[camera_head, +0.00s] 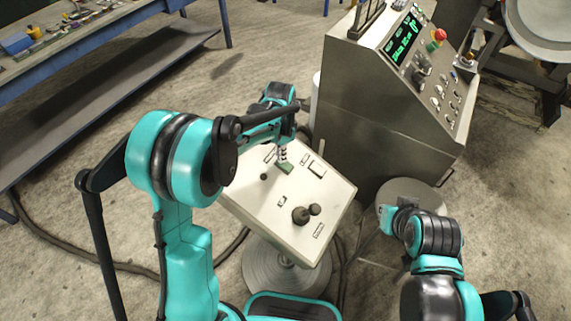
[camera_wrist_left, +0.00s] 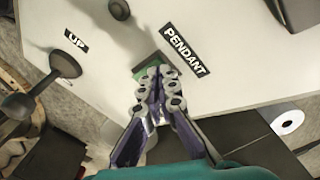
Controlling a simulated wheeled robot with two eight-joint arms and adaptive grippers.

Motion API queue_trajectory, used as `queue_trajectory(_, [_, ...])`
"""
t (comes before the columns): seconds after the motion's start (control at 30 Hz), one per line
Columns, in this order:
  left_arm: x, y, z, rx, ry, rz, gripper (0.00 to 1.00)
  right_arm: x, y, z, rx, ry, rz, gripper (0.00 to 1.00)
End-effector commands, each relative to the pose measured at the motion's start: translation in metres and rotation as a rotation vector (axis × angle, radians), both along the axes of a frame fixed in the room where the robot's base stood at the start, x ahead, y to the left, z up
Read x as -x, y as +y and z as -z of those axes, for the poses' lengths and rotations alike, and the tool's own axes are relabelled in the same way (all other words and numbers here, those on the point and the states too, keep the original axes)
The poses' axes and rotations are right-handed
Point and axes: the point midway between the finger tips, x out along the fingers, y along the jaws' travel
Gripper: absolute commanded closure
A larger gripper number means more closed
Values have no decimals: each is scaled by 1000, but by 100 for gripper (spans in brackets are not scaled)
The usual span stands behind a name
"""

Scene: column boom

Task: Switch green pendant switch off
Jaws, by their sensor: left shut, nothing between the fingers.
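The green pendant switch (camera_head: 285,168) sits on the sloped top of the pale control box (camera_head: 262,205). In the left wrist view the green switch (camera_wrist_left: 143,67) lies by a black "PENDANT" label (camera_wrist_left: 184,52), partly hidden behind my fingertips. My left gripper (camera_head: 282,155) is shut and empty, its tips right at the switch; I cannot tell whether they touch it. It also shows in the left wrist view (camera_wrist_left: 158,75). The switch's exact position is hidden by the fingers. My right arm is at the lower right of the head view; its fingers cannot be made out.
Dark knobs (camera_head: 301,214) stand on the same box, which rests on a round base (camera_head: 285,275). A large console (camera_head: 385,110) with a screen and red button (camera_head: 439,35) stands behind it. A blue workbench (camera_head: 110,35) is at upper left. Cables lie on the floor.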

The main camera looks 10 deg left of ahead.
Motion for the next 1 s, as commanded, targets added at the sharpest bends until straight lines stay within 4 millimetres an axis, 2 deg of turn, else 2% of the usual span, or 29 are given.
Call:
queue_trajectory(0.17, [0, 0, -8, 0, 0, 0, 100, 0, 0, -6, 0, 0, 0, 100])
queue_trajectory(0.83, [0, 0, -65, 0, 0, 0, 100, 0, 0, -45, 0, 0, 0, 100])
queue_trajectory(1.0, [0, 0, -71, 0, 0, 0, 100, 0, 0, -48, 0, 0, 0, 100])
